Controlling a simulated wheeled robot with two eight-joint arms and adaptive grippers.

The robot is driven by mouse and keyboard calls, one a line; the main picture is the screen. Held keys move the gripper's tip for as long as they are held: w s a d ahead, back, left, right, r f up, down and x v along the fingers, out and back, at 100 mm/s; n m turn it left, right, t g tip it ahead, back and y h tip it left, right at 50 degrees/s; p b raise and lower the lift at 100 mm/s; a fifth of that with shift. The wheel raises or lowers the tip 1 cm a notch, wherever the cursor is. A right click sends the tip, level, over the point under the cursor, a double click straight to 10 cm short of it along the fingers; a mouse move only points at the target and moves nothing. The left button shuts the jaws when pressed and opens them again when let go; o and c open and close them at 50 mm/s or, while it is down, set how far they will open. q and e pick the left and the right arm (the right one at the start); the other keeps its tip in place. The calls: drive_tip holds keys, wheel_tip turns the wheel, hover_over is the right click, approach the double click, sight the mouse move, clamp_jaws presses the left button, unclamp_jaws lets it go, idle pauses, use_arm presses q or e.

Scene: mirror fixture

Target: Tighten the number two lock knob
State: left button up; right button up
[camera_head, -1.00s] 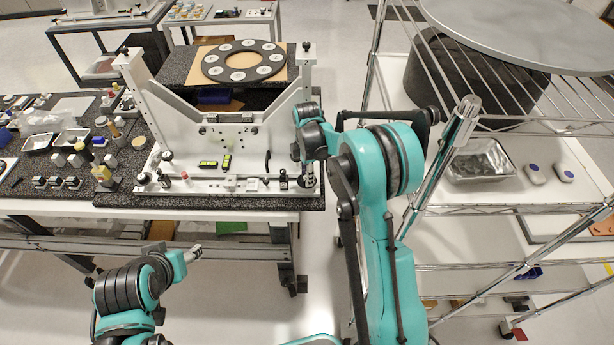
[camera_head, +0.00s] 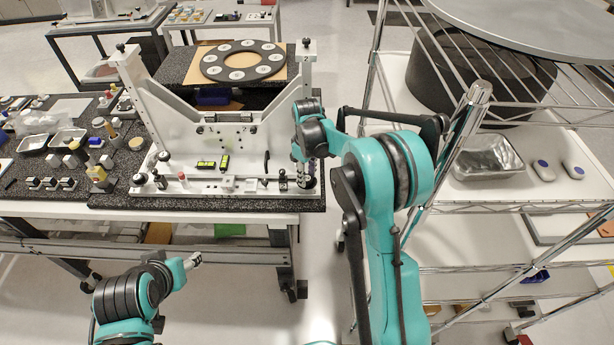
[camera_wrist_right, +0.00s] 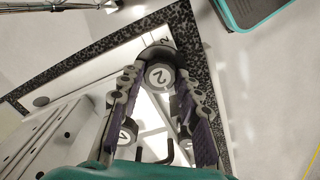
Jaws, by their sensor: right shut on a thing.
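Another white-capped knob (camera_wrist_right: 127,131) and a black bent lever (camera_wrist_right: 168,153) lie close to my right fingers. A dark ring with white discs (camera_head: 243,62) stands behind the fixture. A wire shelf rack (camera_head: 480,207) stands close to my right arm.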

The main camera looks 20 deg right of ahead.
drive_tip(key=m, duration=0.4)
drive_tip(key=shift+m+b, duration=0.3)
drive_tip(key=shift+b, duration=0.05)
drive_tip(key=m, duration=0.4)
drive_tip(key=shift+m+b, duration=0.3)
drive_tip(key=m, duration=0.4)
drive_tip(key=shift+m, duration=0.3)
drive_tip(key=shift+m+b, duration=0.35)
drive_tip(key=shift+m, duration=1.75)
drive_tip(key=o, duration=1.2)
drive_tip(key=shift+c, duration=0.2)
